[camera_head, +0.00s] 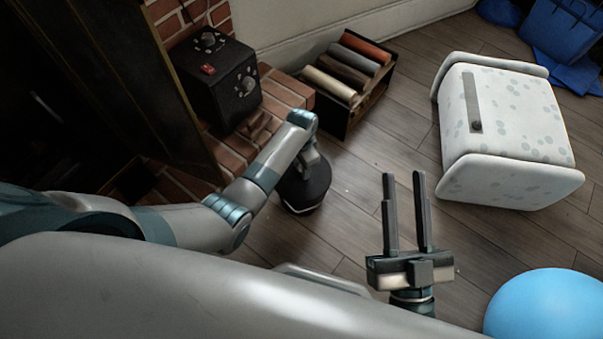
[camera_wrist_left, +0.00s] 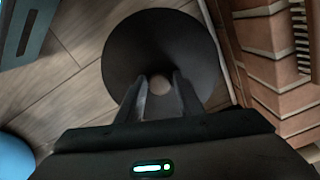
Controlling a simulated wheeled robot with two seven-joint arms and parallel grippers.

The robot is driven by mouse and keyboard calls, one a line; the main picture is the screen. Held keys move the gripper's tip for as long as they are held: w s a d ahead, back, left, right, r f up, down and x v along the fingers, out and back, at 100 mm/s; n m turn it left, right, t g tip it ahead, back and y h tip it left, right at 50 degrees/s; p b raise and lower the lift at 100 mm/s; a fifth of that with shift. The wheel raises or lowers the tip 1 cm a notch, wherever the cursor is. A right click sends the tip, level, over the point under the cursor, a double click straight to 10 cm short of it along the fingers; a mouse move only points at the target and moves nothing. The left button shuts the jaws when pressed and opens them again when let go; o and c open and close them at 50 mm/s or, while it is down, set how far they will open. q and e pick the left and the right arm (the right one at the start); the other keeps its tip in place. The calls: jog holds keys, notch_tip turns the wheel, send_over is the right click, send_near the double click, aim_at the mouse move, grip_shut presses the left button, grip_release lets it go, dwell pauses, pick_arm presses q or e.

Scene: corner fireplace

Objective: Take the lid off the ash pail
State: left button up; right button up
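The dark ash pail (camera_head: 304,196) stands on the wood floor in front of the brick hearth, partly covered by my left arm. In the left wrist view its round black lid (camera_wrist_left: 135,45) is seen from above, with a small paler knob (camera_wrist_left: 160,85) in the middle. My left gripper (camera_wrist_left: 160,82) is right over the lid, one finger on each side of the knob. Whether the fingers press on the knob cannot be made out. In the head view the left gripper (camera_head: 310,160) is mostly hidden by its own wrist. My right gripper (camera_head: 403,180) is open and empty, over bare floor.
A black box with knobs (camera_head: 222,85) stands on the brick hearth (camera_head: 285,90). A wooden crate with rolls (camera_head: 345,82) is behind the pail. A white spotted stool (camera_head: 510,120) lies to the right, near a blue ball (camera_head: 545,307). Floor between is clear.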

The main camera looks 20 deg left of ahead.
jog(key=shift+s+r, duration=0.1)
jog(key=shift+r, duration=0.05)
dwell(0.3)
pick_arm(q)
grip_shut()
jog(key=shift+r, duration=0.15)
